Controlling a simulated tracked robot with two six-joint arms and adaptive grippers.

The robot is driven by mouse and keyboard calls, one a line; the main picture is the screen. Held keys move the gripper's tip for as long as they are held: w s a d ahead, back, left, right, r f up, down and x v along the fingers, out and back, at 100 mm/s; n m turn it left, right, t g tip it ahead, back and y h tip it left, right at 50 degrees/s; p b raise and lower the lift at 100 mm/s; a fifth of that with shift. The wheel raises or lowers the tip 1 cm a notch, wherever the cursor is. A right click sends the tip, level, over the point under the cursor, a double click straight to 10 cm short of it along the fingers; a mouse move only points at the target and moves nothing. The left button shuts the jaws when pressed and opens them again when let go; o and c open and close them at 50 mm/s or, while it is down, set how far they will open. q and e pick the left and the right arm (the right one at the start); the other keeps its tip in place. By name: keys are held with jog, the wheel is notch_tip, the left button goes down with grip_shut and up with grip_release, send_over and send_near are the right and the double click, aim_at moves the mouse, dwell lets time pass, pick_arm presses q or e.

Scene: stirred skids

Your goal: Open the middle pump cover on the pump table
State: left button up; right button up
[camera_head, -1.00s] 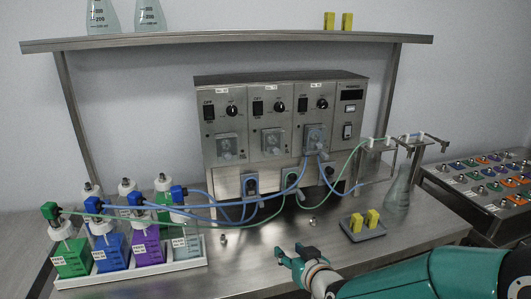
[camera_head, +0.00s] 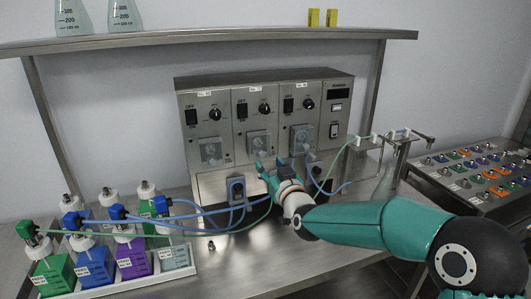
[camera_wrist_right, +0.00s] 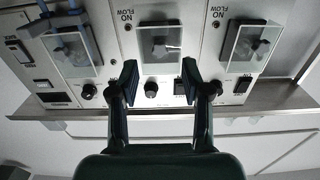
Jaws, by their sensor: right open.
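The pump unit (camera_head: 320,92) stands at the back of the steel table, with three clear square pump covers on its front. The middle pump cover (camera_head: 259,141) looks shut over its pump head. In the right wrist view the middle cover (camera_wrist_right: 160,42) appears upside down, just beyond the fingertips and centred between them. My right gripper (camera_head: 270,171) is just in front of and below this cover, and its open fingers (camera_wrist_right: 159,80) hold nothing. Whether they touch the cover cannot be told. My left gripper is not in view.
The left cover (camera_head: 211,151) and right cover (camera_head: 302,139) flank the middle one. Blue and green tubes run low in front of the pumps to several bottles in a white rack (camera_head: 188,262). A small metal knob (camera_head: 211,246) lies on clear tabletop.

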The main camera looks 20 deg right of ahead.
aim_at(263, 155)
jog(key=shift+w+p, duration=0.65)
jog(key=shift+w, duration=1.9)
grip_shut()
